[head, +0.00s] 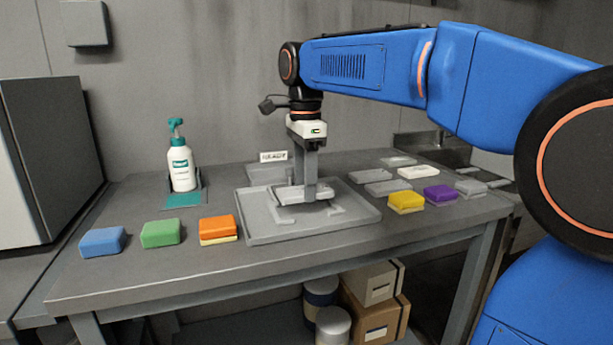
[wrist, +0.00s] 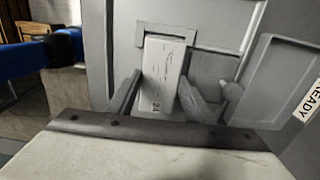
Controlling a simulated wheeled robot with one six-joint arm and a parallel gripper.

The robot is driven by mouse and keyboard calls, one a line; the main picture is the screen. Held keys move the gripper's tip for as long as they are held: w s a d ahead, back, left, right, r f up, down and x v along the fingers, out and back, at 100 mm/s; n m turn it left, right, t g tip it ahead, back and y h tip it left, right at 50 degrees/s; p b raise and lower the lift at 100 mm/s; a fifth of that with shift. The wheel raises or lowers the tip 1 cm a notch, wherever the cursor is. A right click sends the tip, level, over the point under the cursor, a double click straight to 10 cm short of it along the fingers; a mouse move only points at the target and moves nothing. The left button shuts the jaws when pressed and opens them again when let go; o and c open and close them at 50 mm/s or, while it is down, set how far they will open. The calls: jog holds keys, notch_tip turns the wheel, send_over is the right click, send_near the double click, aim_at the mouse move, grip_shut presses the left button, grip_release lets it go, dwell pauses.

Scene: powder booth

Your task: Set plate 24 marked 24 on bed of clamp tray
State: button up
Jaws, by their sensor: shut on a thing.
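Plate 24 (wrist: 160,72) is a pale, narrow plate with 24 printed near its lower end in the wrist view. My gripper (wrist: 157,100) is shut on it, one finger on each side. In the head view my gripper (head: 311,192) points down over the middle of the grey clamp tray (head: 255,236), with the plate (head: 286,195) low at its fingertips. I cannot tell whether the plate touches the bed. In the wrist view the plate's far end lies at a grey bracket (wrist: 180,35) on the clamp tray (wrist: 125,45).
A READY sign (head: 273,156) stands by another grey tray (head: 262,174) behind. Blue (head: 102,242), green (head: 160,233) and orange (head: 218,230) sponges and a spray bottle (head: 181,165) are left. Yellow (head: 406,201) and purple (head: 440,193) sponges and several plates (head: 388,187) are right.

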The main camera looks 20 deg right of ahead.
jog(key=shift+f, duration=0.3)
jog(key=shift+f, duration=1.5)
dwell(1.8)
jog(key=o, duration=1.5)
jog(key=shift+c, duration=0.2)
